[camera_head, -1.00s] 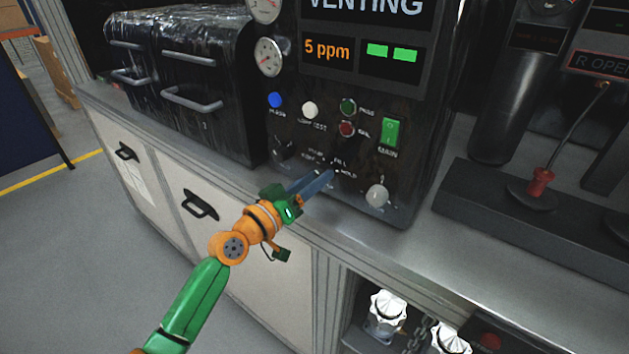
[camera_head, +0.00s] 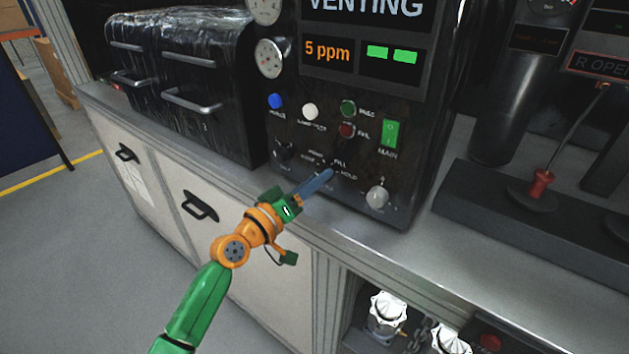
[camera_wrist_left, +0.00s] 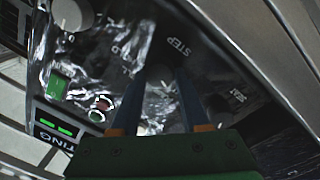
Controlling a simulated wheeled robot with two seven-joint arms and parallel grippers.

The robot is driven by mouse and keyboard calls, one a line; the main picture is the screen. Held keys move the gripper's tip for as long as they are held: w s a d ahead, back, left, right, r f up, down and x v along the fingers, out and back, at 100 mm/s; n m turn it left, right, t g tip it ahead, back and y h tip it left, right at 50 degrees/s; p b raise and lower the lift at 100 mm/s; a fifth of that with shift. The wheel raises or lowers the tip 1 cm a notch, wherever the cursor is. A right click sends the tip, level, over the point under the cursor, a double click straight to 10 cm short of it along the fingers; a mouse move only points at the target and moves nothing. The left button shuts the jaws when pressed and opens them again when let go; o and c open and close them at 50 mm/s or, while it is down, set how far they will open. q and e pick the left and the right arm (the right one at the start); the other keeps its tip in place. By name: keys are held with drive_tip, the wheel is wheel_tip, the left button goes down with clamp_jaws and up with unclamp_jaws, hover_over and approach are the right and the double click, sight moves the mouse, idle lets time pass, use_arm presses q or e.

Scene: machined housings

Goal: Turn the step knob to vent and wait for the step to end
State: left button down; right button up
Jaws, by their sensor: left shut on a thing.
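The dark panel (camera_head: 300,190) carries the step knob (camera_wrist_left: 158,75), which my left gripper (camera_head: 327,175) grips at the lower middle. The fingers hide most of the knob in the head view, so I cannot read its setting. In the left wrist view the two blue fingers (camera_wrist_left: 160,88) stand either side of it, below the printed word STEP. The display (camera_head: 366,8) reads VENTING, and the readout (camera_head: 327,51) reads 5 ppm beside two green bars (camera_head: 391,54). My right gripper is not in view.
Near the knob are another dark knob (camera_head: 283,150), a pale knob (camera_head: 377,196), a green MAIN switch (camera_head: 390,133) and several buttons. Black drawers (camera_head: 190,85) stand to the left. A dark fixture with a red-ended lever (camera_head: 541,183) lies to the right. The counter's front strip is clear.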

use_arm(q)
drive_tip(key=shift+c, duration=2)
unclamp_jaws()
drive_tip(key=v, duration=0.7)
drive_tip(key=shift+f, duration=0.15)
